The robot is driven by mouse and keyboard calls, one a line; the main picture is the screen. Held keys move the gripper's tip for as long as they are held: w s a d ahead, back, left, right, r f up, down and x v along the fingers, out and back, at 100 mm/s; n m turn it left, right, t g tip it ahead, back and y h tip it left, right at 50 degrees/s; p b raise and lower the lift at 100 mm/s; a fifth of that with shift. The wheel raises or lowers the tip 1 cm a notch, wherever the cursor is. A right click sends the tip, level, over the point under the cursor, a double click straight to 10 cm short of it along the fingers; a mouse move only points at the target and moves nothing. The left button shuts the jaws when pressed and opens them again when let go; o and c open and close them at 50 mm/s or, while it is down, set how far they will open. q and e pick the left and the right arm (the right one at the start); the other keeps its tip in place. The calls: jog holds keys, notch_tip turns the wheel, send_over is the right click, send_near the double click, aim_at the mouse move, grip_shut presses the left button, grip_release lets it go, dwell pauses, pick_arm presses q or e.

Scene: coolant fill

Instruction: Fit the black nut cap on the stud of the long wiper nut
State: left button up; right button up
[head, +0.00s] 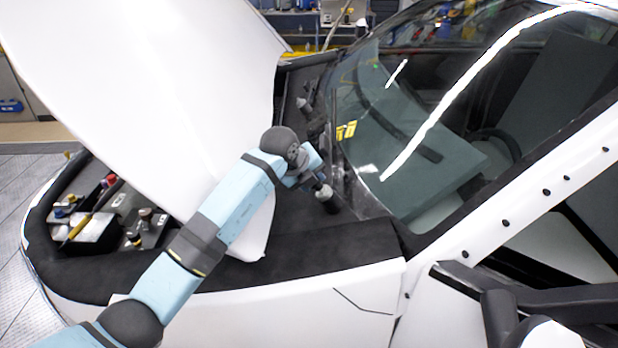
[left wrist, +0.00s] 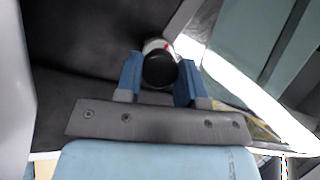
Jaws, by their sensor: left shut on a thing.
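My left gripper (left wrist: 159,75) shows in the left wrist view with its two blue fingers on either side of a round black cap (left wrist: 160,70), shut on it. A pale piece with a small red mark (left wrist: 155,45) shows just behind the cap's upper edge; I cannot tell if it touches the cap. In the head view my left gripper (head: 318,184) is over the dark cowl by the windshield's base, with a small dark cylindrical piece (head: 327,196) at its tip. The long wiper nut's stud is not clearly seen; the gripper may hide it. My right gripper is not in view.
The raised white hood (head: 160,90) stands left of my forearm. The windshield (head: 420,130) slopes up to the right. Small grey fittings (head: 303,104) stand farther along the cowl. The open engine bay (head: 110,215) lies at left, and the white fender (head: 330,295) in front.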

pick_arm(q)
jog(key=shift+d+f, duration=0.2)
jog(key=shift+f, duration=0.15)
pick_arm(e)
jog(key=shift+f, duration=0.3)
pick_arm(q)
jog(key=o, duration=1.2)
jog(key=shift+d, duration=0.1)
jog(key=shift+c, duration=0.2)
jog(key=shift+r, duration=0.1)
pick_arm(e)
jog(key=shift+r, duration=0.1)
pick_arm(q)
jog(key=shift+a+r, duration=0.2)
jog(key=shift+r, duration=0.05)
jog(key=p+v, duration=0.8)
jog(key=v, duration=0.5)
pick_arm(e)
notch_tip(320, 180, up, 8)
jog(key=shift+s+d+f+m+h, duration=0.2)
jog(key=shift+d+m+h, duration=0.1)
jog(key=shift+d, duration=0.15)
pick_arm(q)
jog(key=shift+s, duration=0.1)
